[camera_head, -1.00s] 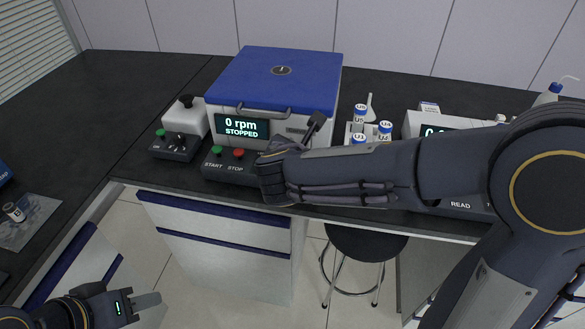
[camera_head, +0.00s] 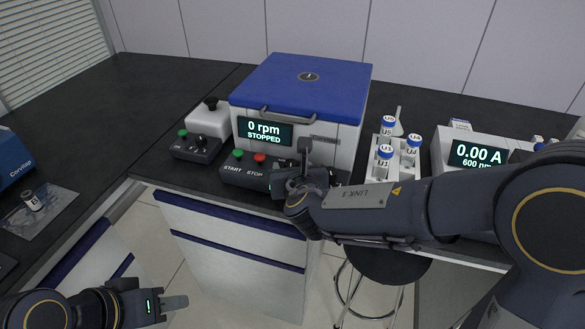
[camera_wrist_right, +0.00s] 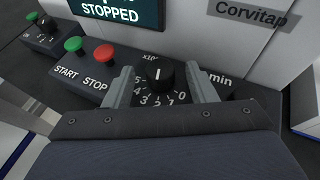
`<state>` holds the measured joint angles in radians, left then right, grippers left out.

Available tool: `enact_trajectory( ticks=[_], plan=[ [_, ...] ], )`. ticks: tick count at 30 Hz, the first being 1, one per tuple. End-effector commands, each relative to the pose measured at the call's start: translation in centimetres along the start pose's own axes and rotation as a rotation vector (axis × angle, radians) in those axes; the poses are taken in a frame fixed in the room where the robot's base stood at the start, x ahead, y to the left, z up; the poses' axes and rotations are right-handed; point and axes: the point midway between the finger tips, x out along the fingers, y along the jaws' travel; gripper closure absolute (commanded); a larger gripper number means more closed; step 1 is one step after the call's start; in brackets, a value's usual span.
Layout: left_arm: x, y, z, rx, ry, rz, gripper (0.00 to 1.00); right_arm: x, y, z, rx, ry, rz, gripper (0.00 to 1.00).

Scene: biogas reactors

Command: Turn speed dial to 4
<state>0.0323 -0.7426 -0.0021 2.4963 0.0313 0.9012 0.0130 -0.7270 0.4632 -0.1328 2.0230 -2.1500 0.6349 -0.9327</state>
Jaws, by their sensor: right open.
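The speed dial (camera_wrist_right: 160,76) is a black knob on the dark control panel, with a printed scale from 0 to 5 below it and a "x100" label partly seen above. A white mark on the knob points roughly up in the right wrist view. My right gripper (camera_wrist_right: 162,88) is open, with one finger on each side of the dial; I cannot tell if they touch it. In the head view my right gripper (camera_head: 304,165) is over the panel and hides the dial. My left gripper (camera_head: 172,303) is low at the left, away from the bench; its jaw opening is unclear.
The blue-lidded centrifuge (camera_head: 315,85) shows "0 rpm STOPPED". The green START button (camera_wrist_right: 73,44) and red STOP button (camera_wrist_right: 104,53) are left of the dial. A rack with blue-capped vials (camera_head: 386,152) and a meter (camera_head: 478,155) stand to the right.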

Motion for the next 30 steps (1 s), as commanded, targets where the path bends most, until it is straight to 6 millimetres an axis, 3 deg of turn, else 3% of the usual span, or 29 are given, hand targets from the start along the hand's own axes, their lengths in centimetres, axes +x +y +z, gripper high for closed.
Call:
enact_trajectory(
  ticks=[7, 17, 30],
  plan=[
    [0.0, 0.0, 0.0, 0.0, 0.0, 0.0, 0.64, 0.09, -0.02, 0.01, 0.0, 0.0, 0.0, 0.5],
    [0.0, 0.0, 0.0, 0.0, 0.0, 0.0, 0.64, 0.06, -0.02, 0.02, 0.0, 0.0, -0.001, 0.93],
    [-0.05, 0.02, -0.02, 0.0, 0.0, 0.0, 0.64, 0.06, 0.03, 0.03, 0.003, -0.001, -0.007, 0.93]
  ],
)
